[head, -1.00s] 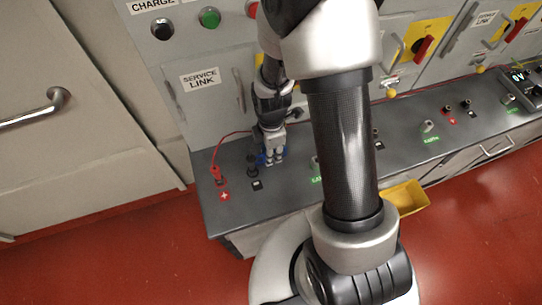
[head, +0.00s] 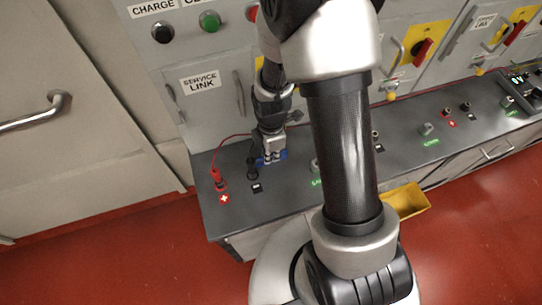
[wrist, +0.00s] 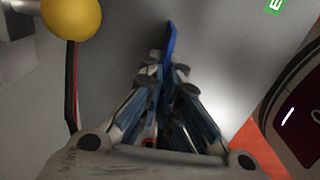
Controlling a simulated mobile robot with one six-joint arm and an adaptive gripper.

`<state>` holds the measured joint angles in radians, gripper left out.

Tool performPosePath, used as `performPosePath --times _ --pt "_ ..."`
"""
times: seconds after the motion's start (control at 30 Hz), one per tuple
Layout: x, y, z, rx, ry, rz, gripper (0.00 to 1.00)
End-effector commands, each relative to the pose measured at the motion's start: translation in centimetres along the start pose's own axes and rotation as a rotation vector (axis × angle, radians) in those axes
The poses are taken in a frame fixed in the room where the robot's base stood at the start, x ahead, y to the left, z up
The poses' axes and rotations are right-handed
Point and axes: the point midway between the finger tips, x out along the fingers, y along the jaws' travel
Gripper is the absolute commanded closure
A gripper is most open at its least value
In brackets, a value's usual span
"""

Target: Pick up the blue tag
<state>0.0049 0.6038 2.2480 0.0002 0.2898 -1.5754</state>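The blue tag (wrist: 171,42) shows in the wrist view as a thin upright blue strip between my fingertips. In the head view, blue (head: 283,154) shows beside my fingertips, low at the grey bench top; the rest of the tag is hidden by the fingers. My gripper (head: 271,157) points down at the bench. In the wrist view my gripper (wrist: 166,72) has its fingers drawn together, with the tips against the tag. Whether the tag still touches the bench is hard to tell.
A red plug (head: 217,178) with a red lead and a black post (head: 252,168) stand close left of my gripper on the bench (head: 300,185). The service link cabinet (head: 205,110) rises behind. A yellow bin (head: 405,200) is right. A yellow ball (wrist: 70,18) shows in the wrist view.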

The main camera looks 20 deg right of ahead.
Motion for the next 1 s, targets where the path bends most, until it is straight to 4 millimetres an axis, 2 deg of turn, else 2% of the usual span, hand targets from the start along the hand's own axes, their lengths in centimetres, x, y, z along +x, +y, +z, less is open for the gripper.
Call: performPosePath --times 0.17,0.37,1.0 --pt "-0.5 0.0 0.0 0.000 0.000 0.001 1.00" --pt "-2.7 0.1 0.0 0.000 0.000 0.003 1.00" --pt "-16.6 0.1 0.0 0.000 0.000 0.006 1.00"
